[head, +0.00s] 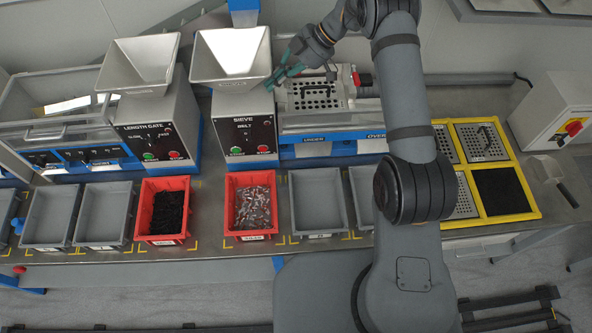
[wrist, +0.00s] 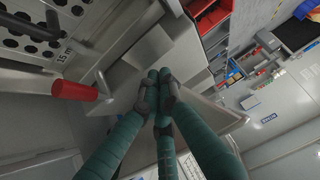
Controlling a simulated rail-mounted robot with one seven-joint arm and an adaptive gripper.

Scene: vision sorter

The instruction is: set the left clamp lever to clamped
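The sieve's perforated deck (head: 317,95) lies right of the SIEVE hopper in the head view, with a red lever grip (head: 363,79) at its right side. My gripper (head: 272,84) is over the deck's left side, by the hopper's edge. No left lever shows clearly in the head view; the gripper and hopper may hide it. In the wrist view, a red cylindrical grip (wrist: 75,90) on a grey arm sits beside the perforated deck (wrist: 40,35); by its place it appears to be the left clamp lever. My teal fingers (wrist: 158,92) are drawn together, empty, apart from it.
The sieve hopper (head: 230,54) stands close left of my gripper. The SIEVE control box (head: 245,135) is below it. Red bins (head: 163,209) and grey bins (head: 318,202) line the front. A yellow-framed rack (head: 530,200) is at right.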

